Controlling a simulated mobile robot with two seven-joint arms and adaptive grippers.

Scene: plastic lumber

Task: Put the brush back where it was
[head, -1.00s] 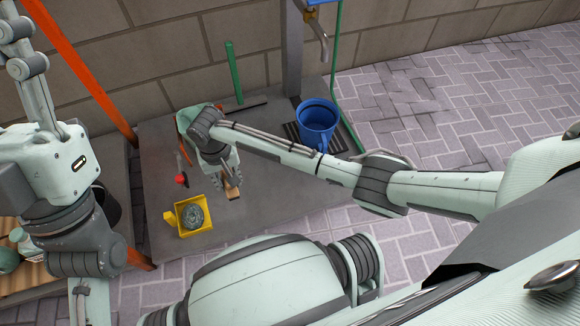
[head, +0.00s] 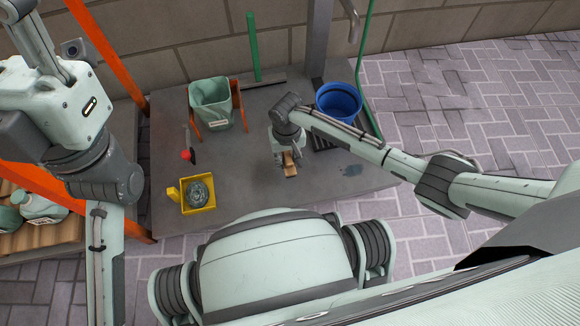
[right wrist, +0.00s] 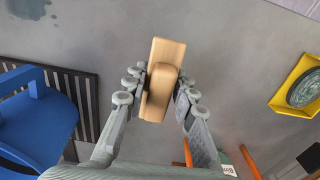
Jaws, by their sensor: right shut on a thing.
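A light wooden brush (head: 290,165) is held in my right gripper (head: 285,156), above the grey slab and left of the blue bucket. The right wrist view shows the wooden brush (right wrist: 162,80) between the two fingers of the right gripper (right wrist: 160,90), which are shut on its sides. The slab's surface shows beyond the brush. Any bristles are hidden. My left arm comes in at the left of the head view, but its gripper is not in view.
The blue bucket (head: 338,102) stands by a dark grate (right wrist: 85,95). A yellow box (head: 208,208) holds a round grey-green thing (head: 199,191). A red-tipped tool (head: 187,155), a pale green bin (head: 211,103) and a green-handled squeegee (head: 253,50) are farther back. The slab's middle (head: 235,165) is clear.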

